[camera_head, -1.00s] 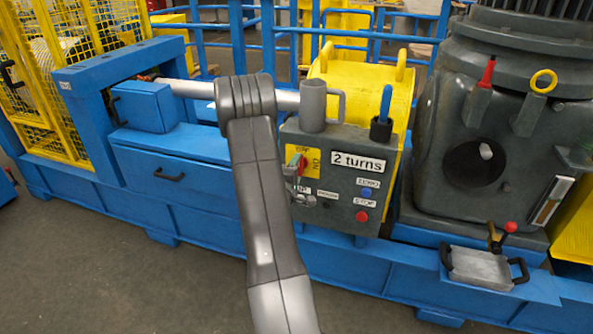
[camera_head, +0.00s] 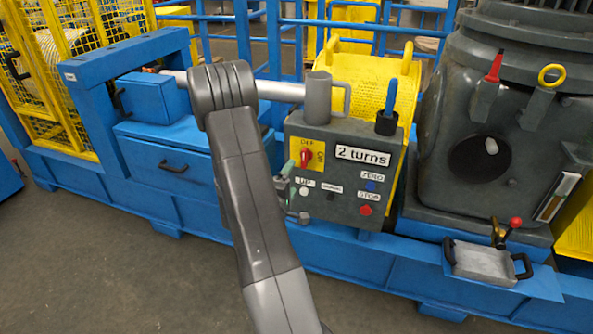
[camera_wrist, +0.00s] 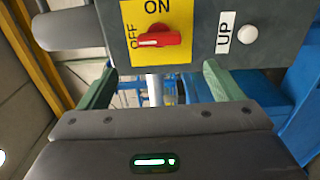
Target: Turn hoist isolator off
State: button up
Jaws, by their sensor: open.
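The hoist isolator is a red rotary knob (camera_head: 306,158) on a yellow plate (camera_head: 318,147) at the upper left of the grey control box (camera_head: 345,205). In the wrist view the red knob (camera_wrist: 160,40) lies lengthwise toward the OFF word, with its white mark at the OFF end. ON is on the plate's top edge there. My gripper (camera_head: 293,193) is at the box's left side, below and left of the knob. In the wrist view its green fingers (camera_wrist: 157,84) are spread apart and empty, clear of the knob.
A white UP button (camera_wrist: 247,34) is close to one finger. Blue ZERO (camera_head: 371,186) and red STOP (camera_head: 365,210) buttons are on the same box. A grey mug-like cylinder (camera_head: 318,98) and a blue-handled tool in a dark holder (camera_head: 387,122) stand on top.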

aim_at(302, 160)
jog(key=v, duration=0.4)
jog(key=x, duration=1.4)
